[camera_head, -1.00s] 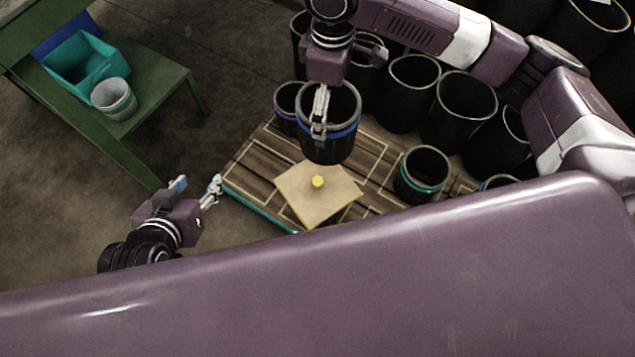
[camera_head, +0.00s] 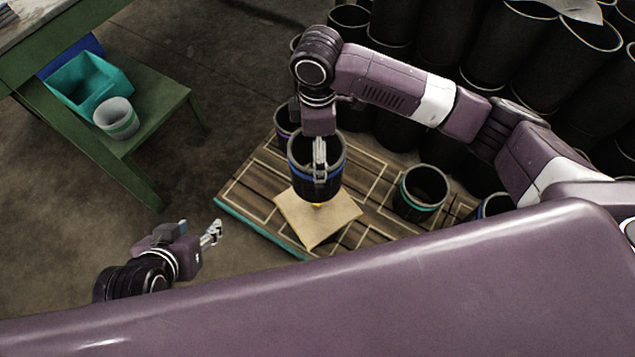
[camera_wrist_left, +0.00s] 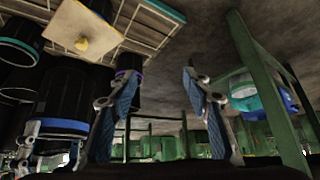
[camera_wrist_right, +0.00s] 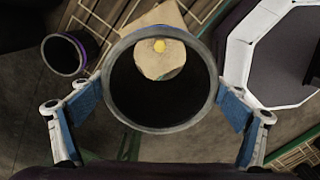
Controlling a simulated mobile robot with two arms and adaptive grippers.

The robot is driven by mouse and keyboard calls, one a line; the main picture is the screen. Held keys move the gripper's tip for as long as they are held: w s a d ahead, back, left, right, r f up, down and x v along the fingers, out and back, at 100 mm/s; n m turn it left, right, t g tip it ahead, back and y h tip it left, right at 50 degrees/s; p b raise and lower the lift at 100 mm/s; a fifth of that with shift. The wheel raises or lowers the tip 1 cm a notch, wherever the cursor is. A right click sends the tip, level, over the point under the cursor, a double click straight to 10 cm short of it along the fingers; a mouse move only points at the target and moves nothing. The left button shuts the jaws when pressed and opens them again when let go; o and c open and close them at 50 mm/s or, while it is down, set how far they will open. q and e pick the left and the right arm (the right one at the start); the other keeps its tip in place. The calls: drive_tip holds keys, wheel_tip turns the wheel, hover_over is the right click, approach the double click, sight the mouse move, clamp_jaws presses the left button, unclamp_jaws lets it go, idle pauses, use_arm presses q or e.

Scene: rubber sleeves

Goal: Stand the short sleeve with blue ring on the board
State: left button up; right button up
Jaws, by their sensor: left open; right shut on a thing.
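The short black sleeve with blue ring (camera_head: 306,182) is upright in my right gripper (camera_head: 320,160), which is shut on its wall. It hangs over the tan board (camera_head: 322,228) and hides its far part. The board's yellow knob (camera_head: 317,205) just shows below the sleeve. The right wrist view looks down through the open sleeve (camera_wrist_right: 118,98) and shows the knob (camera_wrist_right: 159,46) inside its far opening. The left wrist view shows the blue ring (camera_wrist_left: 62,124) apart from the board (camera_wrist_left: 72,22). My left gripper (camera_head: 215,233) is open and empty, left of the pallet.
The board lies on a wooden pallet (camera_head: 250,203) with pale outlines. A purple-ringed sleeve (camera_head: 285,122) stands behind; a teal-ringed sleeve (camera_head: 420,192) and another blue-ringed one (camera_head: 493,206) stand right. Large black tubes (camera_head: 566,60) crowd the back. A green table (camera_head: 160,95) holds a teal crate (camera_head: 90,84).

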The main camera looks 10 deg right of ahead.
use_arm(q)
drive_tip(key=w+d+r+t+h+b, duration=0.1)
drive_tip(key=w+d+r+t+b, duration=0.15)
drive_tip(key=w+r+t, duration=0.4)
drive_tip(key=w+d+r+t+h+b, duration=0.1)
drive_tip(key=w+r+t, duration=0.1)
drive_tip(key=r, duration=0.7)
drive_tip(key=w+d+r+t+h+b, duration=0.1)
drive_tip(key=d+r+t+h, duration=0.1)
drive_tip(key=r+t, duration=0.3)
wheel_tip(320, 180, up, 4)
drive_tip(key=shift+w+d+r+m, duration=0.1)
drive_tip(key=shift+w+d+m, duration=0.1)
drive_tip(key=shift+w+m, duration=0.15)
use_arm(e)
wheel_tip(320, 180, down, 14)
drive_tip(key=shift+f, duration=0.1)
